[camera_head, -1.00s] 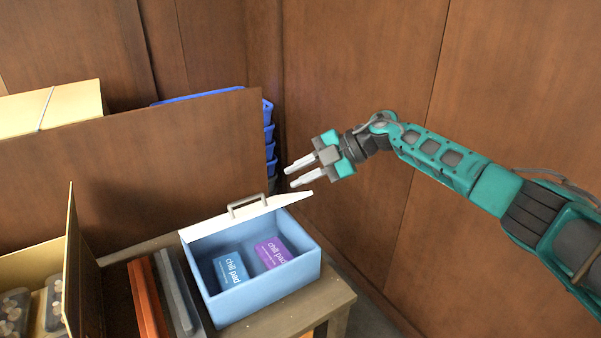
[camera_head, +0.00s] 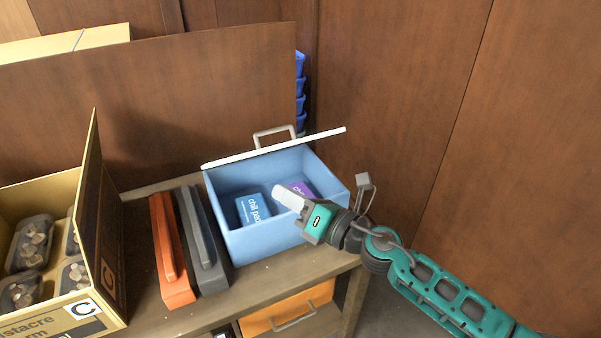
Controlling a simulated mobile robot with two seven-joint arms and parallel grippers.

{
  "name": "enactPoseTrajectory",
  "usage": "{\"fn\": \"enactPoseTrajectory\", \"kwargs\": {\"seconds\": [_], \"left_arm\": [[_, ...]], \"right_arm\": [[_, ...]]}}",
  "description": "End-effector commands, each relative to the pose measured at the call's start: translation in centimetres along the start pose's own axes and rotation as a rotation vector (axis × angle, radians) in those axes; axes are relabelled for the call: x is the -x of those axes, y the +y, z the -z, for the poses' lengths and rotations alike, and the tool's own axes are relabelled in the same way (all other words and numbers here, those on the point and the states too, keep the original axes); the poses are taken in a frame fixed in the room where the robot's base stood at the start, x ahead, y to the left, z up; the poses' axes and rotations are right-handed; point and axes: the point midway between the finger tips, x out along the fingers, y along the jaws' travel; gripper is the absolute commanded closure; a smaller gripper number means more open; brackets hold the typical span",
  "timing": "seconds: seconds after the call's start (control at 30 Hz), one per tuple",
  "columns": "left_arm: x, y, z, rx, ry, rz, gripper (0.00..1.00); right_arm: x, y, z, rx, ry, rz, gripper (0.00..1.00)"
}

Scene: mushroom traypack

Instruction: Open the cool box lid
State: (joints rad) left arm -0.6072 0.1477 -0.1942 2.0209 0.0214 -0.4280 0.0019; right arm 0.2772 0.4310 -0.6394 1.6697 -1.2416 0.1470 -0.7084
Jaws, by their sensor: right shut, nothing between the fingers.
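The blue cool box (camera_head: 272,240) stands on the wooden bench in the middle of the head view. Its white lid (camera_head: 325,134) is raised along the back side, with a grey handle (camera_head: 274,130) on it, and the inside is exposed. A blue chill pad (camera_head: 252,208) and a purple chill pad (camera_head: 301,189) lie inside; my gripper partly hides the purple one. My right gripper (camera_head: 284,196) is shut and empty, in front of the box's right part in the picture; I cannot tell whether it touches the box. My left gripper is not in view.
An orange case (camera_head: 172,258) and a grey case (camera_head: 205,250) lie left of the box. A cardboard carton (camera_head: 92,200) with mushroom packs stands further left. Blue crates (camera_head: 300,90) are stacked behind the wooden panel (camera_head: 170,100). An orange drawer (camera_head: 285,308) sits under the bench.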

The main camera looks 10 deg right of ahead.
Motion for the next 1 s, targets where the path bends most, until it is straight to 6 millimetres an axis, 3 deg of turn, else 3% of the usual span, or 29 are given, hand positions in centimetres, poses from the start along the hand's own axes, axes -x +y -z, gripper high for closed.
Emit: {"fn": "enactPoseTrajectory", "kwargs": {"seconds": [0.03, 0.3, 0.5, 0.67, 1.0], "left_arm": [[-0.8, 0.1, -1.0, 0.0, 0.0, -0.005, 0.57], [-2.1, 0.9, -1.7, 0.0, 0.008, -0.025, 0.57], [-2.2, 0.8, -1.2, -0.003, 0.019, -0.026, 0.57], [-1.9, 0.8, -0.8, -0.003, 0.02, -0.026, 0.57], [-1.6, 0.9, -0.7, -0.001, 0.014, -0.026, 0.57]], "right_arm": [[1.1, -0.6, 1.1, 0.092, -0.054, 0.033, 1.0], [6.6, -2.0, 0.6, 0.572, -0.247, 0.295, 1.0], [8.3, -2.4, -0.1, 0.703, -0.273, 0.391, 1.0], [7.1, -2.6, -0.8, 0.712, -0.275, 0.395, 1.0], [1.1, -4.3, -3.2, 0.71, -0.274, 0.392, 1.0]]}}
